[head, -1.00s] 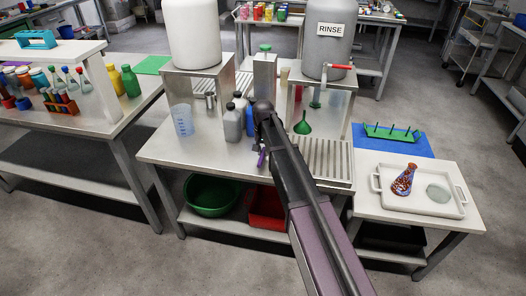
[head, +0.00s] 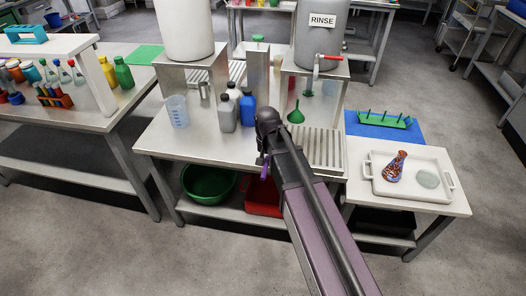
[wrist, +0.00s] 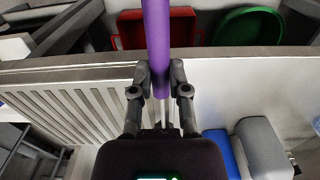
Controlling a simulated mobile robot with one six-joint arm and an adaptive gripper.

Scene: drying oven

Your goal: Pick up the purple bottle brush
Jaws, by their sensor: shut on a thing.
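The purple bottle brush shows in the wrist view (wrist: 157,35) as a thick purple shaft between the two fingers, reaching away past the top of the frame. Its thin pale stem shows below the fingers. In the head view only a short purple piece (head: 265,171) shows below my wrist. My gripper (wrist: 163,76) is shut on the brush, with one dark finger on each side. In the head view my gripper (head: 262,160) is mostly hidden by my arm, over the front part of the steel bench (head: 180,150).
Grey bottles (head: 227,113) and a blue bottle (head: 248,114) stand just behind my gripper. A beaker (head: 177,111) stands left. Green (head: 207,185) and red (head: 263,203) tubs sit below.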

